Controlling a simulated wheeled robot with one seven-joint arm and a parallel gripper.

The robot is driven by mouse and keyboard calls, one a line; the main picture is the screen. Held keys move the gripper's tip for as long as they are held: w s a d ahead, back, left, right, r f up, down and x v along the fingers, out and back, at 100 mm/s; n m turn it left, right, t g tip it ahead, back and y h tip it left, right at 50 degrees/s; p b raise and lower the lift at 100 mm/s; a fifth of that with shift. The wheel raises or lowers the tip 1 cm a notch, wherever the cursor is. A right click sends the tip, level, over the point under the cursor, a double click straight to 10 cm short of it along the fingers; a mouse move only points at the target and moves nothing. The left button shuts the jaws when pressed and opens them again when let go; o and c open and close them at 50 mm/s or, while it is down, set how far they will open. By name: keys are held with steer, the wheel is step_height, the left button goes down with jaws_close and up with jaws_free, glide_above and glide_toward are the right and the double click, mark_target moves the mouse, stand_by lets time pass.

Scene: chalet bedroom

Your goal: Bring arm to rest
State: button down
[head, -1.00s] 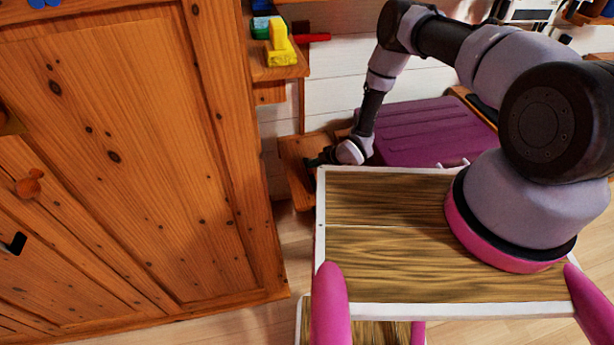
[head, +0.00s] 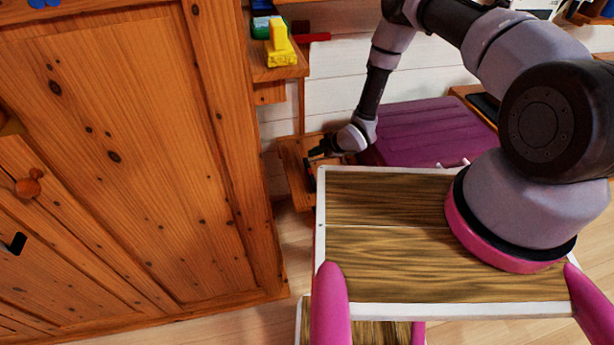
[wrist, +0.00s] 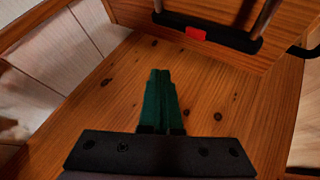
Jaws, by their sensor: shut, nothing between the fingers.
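My arm reaches from its base on my wood-topped body toward the low wooden piece of furniture (head: 290,160) between the cabinet and the purple box. My gripper (head: 312,155) is at the arm's far end, over that furniture. In the wrist view, my gripper (wrist: 161,75) shows two green fingers pressed together with nothing between them. They point toward a knotted wooden surface (wrist: 110,90). I cannot tell the exact gap between the fingertips and the wood.
A tall wooden cabinet (head: 120,150) fills the left. A yellow object (head: 281,45) sits on a wooden ledge above the gripper. A purple box (head: 425,130) stands right of the forearm. In the wrist view, a dark bar with a red patch (wrist: 195,34) lies ahead of the fingers.

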steer(key=w+d+r+m+t+h, duration=0.15)
steer(key=w+d+r, duration=0.3)
steer(key=r, duration=0.65)
steer(key=w+d+r+m+h, duration=0.2)
steer(key=w+d+r+m, duration=0.3)
steer(key=r, duration=0.6)
steer(key=w+d+r+m+h, duration=0.1)
steer(key=d+r, duration=0.1)
steer(key=r, duration=0.5)
steer(key=d+r+m+h, duration=0.1)
steer(key=d+r, duration=0.2)
steer(key=r, duration=0.4)
steer(key=s+d+r+m+h, duration=0.1)
steer(key=s+d+r+m, duration=0.2)
steer(key=s+r, duration=0.35)
steer(key=s+d+r+m, duration=0.3)
steer(key=s+d+r, duration=0.1)
steer(key=r, duration=0.6)
steer(key=s+d+r+m+h, duration=0.1)
steer(key=s+d+r+m, duration=0.2)
steer(key=s+r, duration=0.35)
steer(key=s+r+m+y, duration=0.1)
steer(key=s+r+m, duration=0.2)
steer(key=s, duration=0.7)
steer(key=s+d+r+m, duration=0.1)
steer(key=s+r+m, duration=0.3)
steer(key=s, duration=0.6)
steer(key=shift+d+r+t+y, duration=0.2)
steer(key=shift+r+t+y, duration=0.15)
steer(key=shift+r, duration=0.2)
